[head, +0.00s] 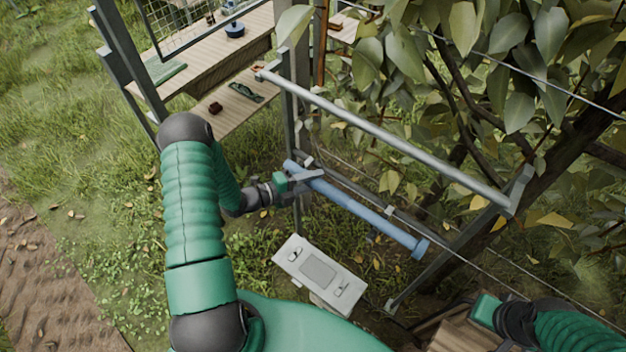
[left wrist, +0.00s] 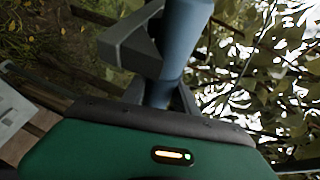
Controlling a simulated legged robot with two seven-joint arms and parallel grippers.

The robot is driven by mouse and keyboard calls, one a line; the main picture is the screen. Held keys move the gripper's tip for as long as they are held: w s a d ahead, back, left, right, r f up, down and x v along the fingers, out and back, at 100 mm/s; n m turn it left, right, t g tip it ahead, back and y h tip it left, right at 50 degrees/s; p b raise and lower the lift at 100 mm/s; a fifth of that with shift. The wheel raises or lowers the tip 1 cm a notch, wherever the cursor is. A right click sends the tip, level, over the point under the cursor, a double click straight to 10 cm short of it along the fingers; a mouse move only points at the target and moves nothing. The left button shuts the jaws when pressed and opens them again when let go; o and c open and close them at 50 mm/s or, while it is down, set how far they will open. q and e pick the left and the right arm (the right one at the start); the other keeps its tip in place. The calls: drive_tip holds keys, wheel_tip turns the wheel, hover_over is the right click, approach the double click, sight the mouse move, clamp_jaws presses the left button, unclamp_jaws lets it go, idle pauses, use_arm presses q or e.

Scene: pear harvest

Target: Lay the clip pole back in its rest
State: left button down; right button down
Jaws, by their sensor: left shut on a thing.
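The clip pole, a blue rod (head: 362,212) with a wider end at lower right, slants from upper left to lower right in the head view. My left gripper (head: 312,178) is shut around it near its upper-left end. In the left wrist view the pole (left wrist: 184,45) passes between the dark fingers (left wrist: 160,60). The pole is beside the grey metal frame and below its thick upper bar. I cannot tell which part is the rest, or whether the pole touches it. My right gripper (head: 484,309) is at the lower right; its fingers are not clear.
The grey frame's upper bar (head: 385,137) and thin wires run close to the pole. Leafy branches (head: 510,50) crowd the right. A pale panel box (head: 318,270) stands below the pole. A wooden bench (head: 222,110) with small items stands at upper left. Open grass (head: 85,170) lies left.

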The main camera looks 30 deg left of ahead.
use_arm(q)
drive_tip(key=shift+f, duration=0.35)
use_arm(e)
drive_tip(key=shift+f, duration=0.25)
use_arm(q)
drive_tip(key=c, duration=0.9)
unclamp_jaws()
drive_tip(key=shift+s, duration=0.1)
